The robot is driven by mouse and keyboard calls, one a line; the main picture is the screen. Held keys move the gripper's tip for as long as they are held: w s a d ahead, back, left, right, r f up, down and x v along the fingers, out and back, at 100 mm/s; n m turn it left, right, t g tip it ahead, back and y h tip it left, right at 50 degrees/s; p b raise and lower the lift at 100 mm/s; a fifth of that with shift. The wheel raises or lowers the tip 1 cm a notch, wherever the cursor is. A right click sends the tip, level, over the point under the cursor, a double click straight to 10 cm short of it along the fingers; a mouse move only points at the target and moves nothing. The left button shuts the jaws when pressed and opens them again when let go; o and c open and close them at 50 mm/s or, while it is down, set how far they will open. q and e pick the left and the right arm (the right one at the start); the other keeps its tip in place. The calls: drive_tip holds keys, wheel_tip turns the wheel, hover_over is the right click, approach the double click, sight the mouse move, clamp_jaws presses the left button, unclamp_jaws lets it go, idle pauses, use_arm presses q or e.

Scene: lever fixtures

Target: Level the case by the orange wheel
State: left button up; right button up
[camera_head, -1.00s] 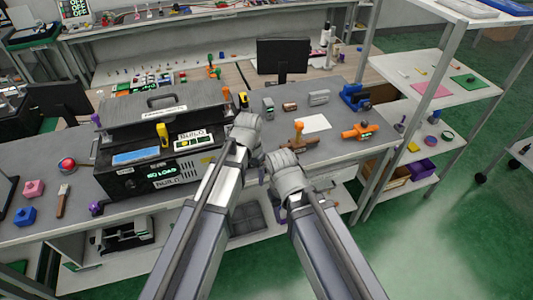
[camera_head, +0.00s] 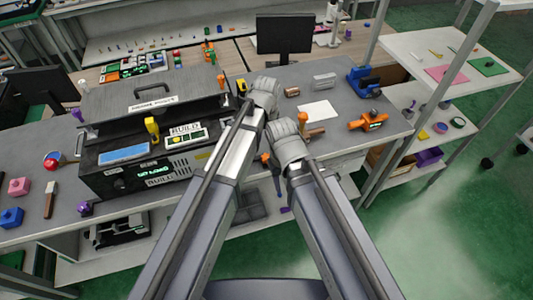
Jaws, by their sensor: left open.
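The black case (camera_head: 110,184) with a blue screen, BUILD labels and a green-lit front stands on the bench at left. A purple knob (camera_head: 84,209) is at its front left corner. My arms cover its front right corner. A small orange and dark part (camera_head: 265,158) shows between my arms; I cannot tell whether it is the orange wheel. My left gripper (camera_head: 262,90) is right of the case, open, its fingertips mostly hidden behind the arm. My right arm ends in a grey joint just right of it; its fingers are hidden.
An orange-topped lever (camera_head: 303,119), an orange valve-like fixture (camera_head: 368,121) and a blue fixture (camera_head: 364,80) stand on the bench (camera_head: 345,138) to the right. A monitor (camera_head: 284,35) is behind. A white shelf rack (camera_head: 450,60) is at right. A white sheet lies mid-bench.

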sight(267, 154)
use_arm(q)
wheel_tip(267, 154, down, 8)
drive_tip(key=b, duration=0.7)
drive_tip(key=shift+r, duration=0.2)
drive_tip(key=shift+r, duration=0.1)
clamp_jaws()
